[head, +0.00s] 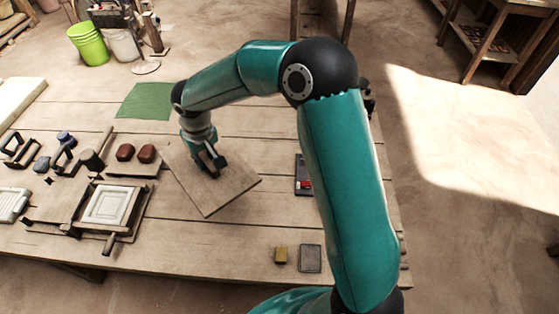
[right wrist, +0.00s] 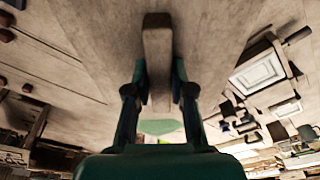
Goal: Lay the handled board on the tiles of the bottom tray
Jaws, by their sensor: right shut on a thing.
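The handled board (head: 230,190) is a flat, square wooden plate, turned like a diamond over the middle of the table. My right gripper (head: 212,167) is above it, shut on its bar handle. In the right wrist view the handle (right wrist: 157,50) lies between the fingers of my right gripper (right wrist: 158,88), and the board (right wrist: 95,35) spreads beyond. I cannot tell how high the board is above the table. Left of it, a wooden frame holds a pale square piece (head: 107,205), also in the right wrist view (right wrist: 258,72). I cannot tell which piece is the bottom tray. My left gripper is not in view.
Two red-brown blocks (head: 146,153) sit on a small board beside the held board. Several dark handled tools (head: 65,160) and a pale ribbed piece (head: 12,205) stand at the left. A green mat (head: 146,100) lies behind.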

